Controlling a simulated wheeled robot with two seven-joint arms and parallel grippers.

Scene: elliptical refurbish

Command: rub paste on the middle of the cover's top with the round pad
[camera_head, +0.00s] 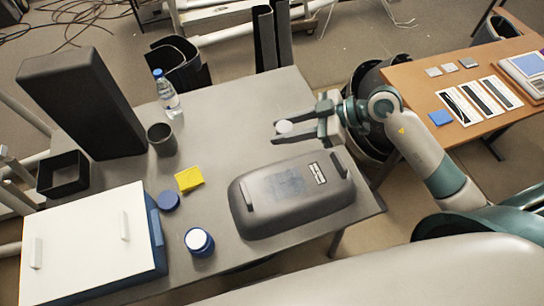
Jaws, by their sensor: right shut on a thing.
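The cover (250,215) is a dark grey, rounded, elongated shell lying on the table, with a raised handle-like piece at each end. A bluish smeared patch (286,183) shows on the middle of its top, beside a small white label. My right gripper (287,128) is beyond the cover, above the table's far right part. It is shut on the round pad (284,127), whose pale disc shows between the fingers, clear of the cover. An open blue jar with white contents (199,240), perhaps the paste, stands left of the cover. My left gripper is not in view.
A blue lid (169,201) and a yellow sponge (189,179) lie left of the cover. A white-topped box (85,245), a grey cup (162,139), a bottle (167,95) and a tall dark block (85,100) occupy the left side. Table space behind the cover is clear.

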